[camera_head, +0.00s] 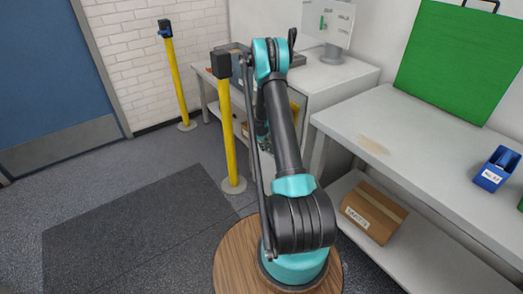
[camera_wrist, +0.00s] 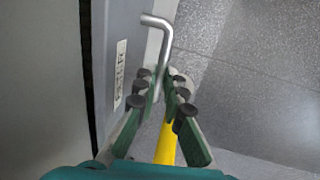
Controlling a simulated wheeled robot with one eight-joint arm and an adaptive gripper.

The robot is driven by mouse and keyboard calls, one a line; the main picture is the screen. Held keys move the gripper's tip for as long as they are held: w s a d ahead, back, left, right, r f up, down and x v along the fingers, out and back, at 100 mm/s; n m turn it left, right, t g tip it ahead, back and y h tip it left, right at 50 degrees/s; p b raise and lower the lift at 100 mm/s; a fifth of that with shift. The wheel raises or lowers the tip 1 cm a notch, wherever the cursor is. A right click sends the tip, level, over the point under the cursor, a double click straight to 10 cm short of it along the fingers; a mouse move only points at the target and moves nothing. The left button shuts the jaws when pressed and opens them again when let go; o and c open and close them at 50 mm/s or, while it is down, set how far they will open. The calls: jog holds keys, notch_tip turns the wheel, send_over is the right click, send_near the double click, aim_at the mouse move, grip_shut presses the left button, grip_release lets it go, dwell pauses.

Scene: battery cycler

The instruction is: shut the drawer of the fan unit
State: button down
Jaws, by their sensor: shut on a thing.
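In the wrist view, a bent bare-metal handle (camera_wrist: 163,38) sticks out from a grey front panel (camera_wrist: 113,25) that carries a white label (camera_wrist: 119,75). A dark gap (camera_wrist: 91,70) runs along the panel's left side, between it and a lighter grey body (camera_wrist: 40,80). I take the panel to be the drawer front. My gripper (camera_wrist: 163,85), with green fingers and dark pads, is shut on the handle's lower part. In the head view my arm hides the gripper, and I cannot make out the drawer there.
A yellow post (camera_head: 227,130) stands close left of my arm; another (camera_head: 177,80) is by the brick wall. A white bench (camera_head: 420,150) with a blue box (camera_head: 496,168) is at right, a carton (camera_head: 373,212) on its lower shelf. The floor at left (camera_head: 130,230) is clear.

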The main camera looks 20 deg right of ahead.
jog(key=shift+w+d, duration=0.2)
jog(key=shift+d, duration=0.35)
jog(key=shift+w+d, duration=0.2)
jog(key=shift+d, duration=0.3)
jog(key=c, duration=1.9)
grip_release()
jog(key=shift+d, duration=0.1)
jog(key=r, duration=0.4)
jog(key=a+r, duration=0.1)
jog(key=r, duration=0.3)
jog(key=a+r, duration=0.1)
jog(key=r, duration=0.2)
jog(key=shift+s+a+r, duration=0.15)
jog(key=shift+s+r, duration=0.25)
